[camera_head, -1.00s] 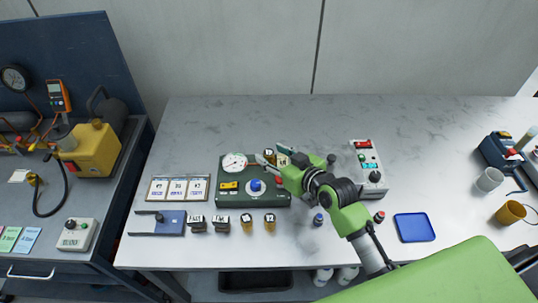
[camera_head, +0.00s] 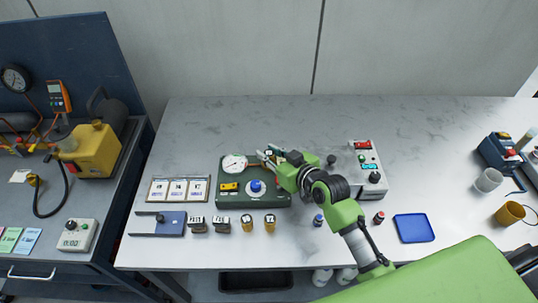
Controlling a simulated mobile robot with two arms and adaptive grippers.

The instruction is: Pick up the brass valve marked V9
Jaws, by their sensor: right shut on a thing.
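My right gripper (camera_head: 267,155) reaches in from the right, over the back edge of the green gauge unit. Its jaws are shut on a small brass valve there, mostly hidden by the fingers. I cannot read its mark. Two more brass valves with dark labelled tops stand in front of the unit, a left one (camera_head: 247,224) and a right one (camera_head: 270,223). Their marks are too small to read surely. My left gripper is not in view.
The green gauge unit (camera_head: 280,200) has a white dial and a blue knob. Left of it are a card rack (camera_head: 178,190), a blue forked plate (camera_head: 170,223) and two dark labelled blocks. A grey control box (camera_head: 372,168) and blue tray (camera_head: 414,228) are right. The back table is clear.

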